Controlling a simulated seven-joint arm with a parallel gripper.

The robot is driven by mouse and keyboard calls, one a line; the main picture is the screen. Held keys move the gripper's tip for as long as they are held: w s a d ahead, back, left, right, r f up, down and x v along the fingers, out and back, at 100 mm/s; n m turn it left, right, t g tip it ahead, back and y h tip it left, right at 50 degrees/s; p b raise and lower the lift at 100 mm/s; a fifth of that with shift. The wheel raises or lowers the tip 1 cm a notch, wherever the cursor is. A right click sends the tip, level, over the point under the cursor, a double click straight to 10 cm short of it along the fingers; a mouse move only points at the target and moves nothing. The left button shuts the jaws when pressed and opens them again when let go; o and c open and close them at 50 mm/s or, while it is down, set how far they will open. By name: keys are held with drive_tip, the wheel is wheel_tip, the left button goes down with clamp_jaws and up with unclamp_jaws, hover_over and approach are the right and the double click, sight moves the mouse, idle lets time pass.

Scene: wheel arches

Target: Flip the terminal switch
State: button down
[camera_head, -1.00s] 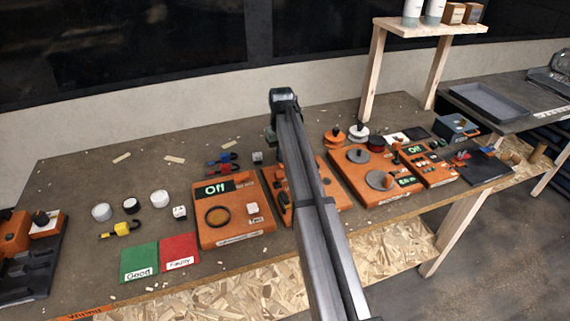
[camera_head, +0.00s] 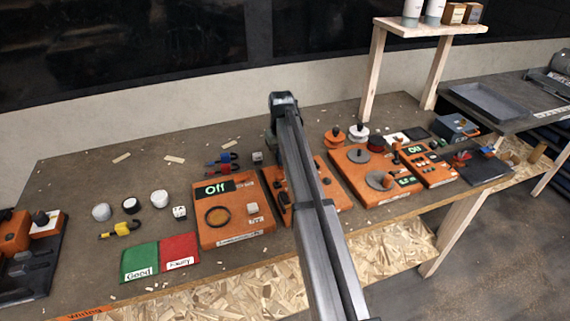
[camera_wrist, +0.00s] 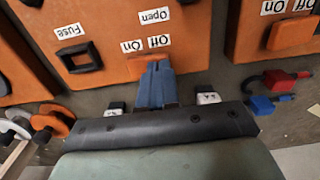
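An orange panel (camera_wrist: 110,40) fills the upper middle of the wrist view. It carries upside-down labels reading Open, Off, On and Fuse, and a dark square frame (camera_wrist: 80,57) beside Fuse. My gripper (camera_wrist: 156,68) shows as blue-grey fingers pressed together, tips at the panel's near edge by the Off and On labels. Whether the tips touch the panel is unclear. In the head view the panel (camera_head: 281,199) is partly hidden behind my arm, and the fingers are hidden too.
An orange Off-display panel (camera_head: 238,232) stands left of the arm, and another orange panel (camera_head: 350,168) stands right. Green (camera_head: 139,258) and red (camera_head: 179,247) mats lie at front left. Red and blue connectors (camera_head: 228,157) lie behind. The table (camera_head: 85,180) has bare room at back left.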

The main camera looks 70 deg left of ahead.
drive_tip(key=shift+f, duration=0.2)
drive_tip(key=shift+r, duration=3.5)
